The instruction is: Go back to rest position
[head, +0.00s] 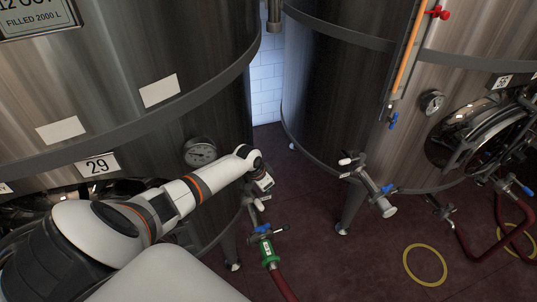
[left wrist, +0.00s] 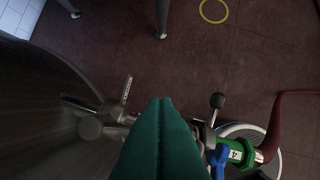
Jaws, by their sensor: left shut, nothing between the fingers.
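My left arm reaches in from the lower left of the head view, across the front of the tank labelled 29 (head: 97,165). My left gripper (head: 264,184) is at its far end, close to the tank's lower outlet valve. In the left wrist view its green fingers (left wrist: 160,102) are pressed together with nothing between them. Below the gripper, a green hose coupling (head: 268,252) with a blue-handled valve joins a red hose (head: 284,287). The green coupling (left wrist: 238,152) also shows in the left wrist view, right of the fingers. My right gripper is not in view.
A second steel tank (head: 335,90) stands at the right, with an outlet valve (head: 372,187) jutting out. Red hoses (head: 482,245) lie at the far right. A yellow ring (head: 425,264) marks the dark red floor, which is clear in the middle.

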